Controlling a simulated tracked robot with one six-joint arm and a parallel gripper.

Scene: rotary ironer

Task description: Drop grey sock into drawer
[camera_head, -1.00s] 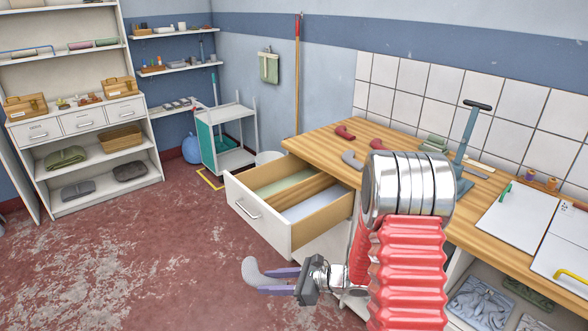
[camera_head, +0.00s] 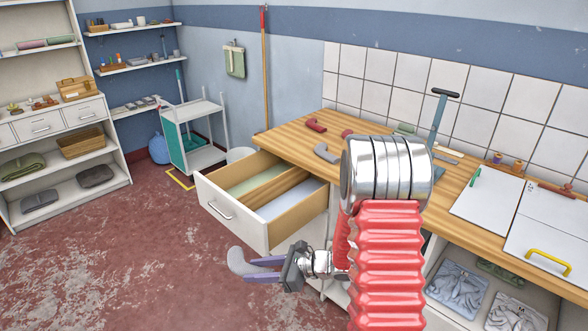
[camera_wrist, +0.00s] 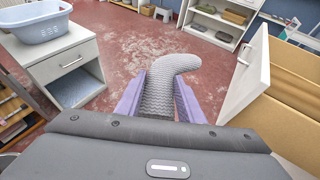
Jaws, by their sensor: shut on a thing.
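My gripper (camera_head: 258,269) has purple fingers and is shut on a grey sock (camera_head: 238,260), low in front of the workbench. In the wrist view the knitted sock (camera_wrist: 164,85) is pinched between the fingers, its free end bent to the right. The drawer (camera_head: 232,218) is pulled out of the workbench, with a wooden divider between a greenish compartment (camera_head: 252,178) and a pale bluish one (camera_head: 287,199). The sock is outside the drawer, below and in front of its white front. In the wrist view the drawer front (camera_wrist: 249,78) stands to the right of the sock.
Two red socks and another grey sock (camera_head: 326,153) lie on the workbench top (camera_head: 290,137). A white trolley (camera_head: 195,140) stands behind the drawer. The wrist view shows a white cabinet (camera_wrist: 68,68) with a blue basket (camera_wrist: 33,24) at left. Open floor lies left of the drawer.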

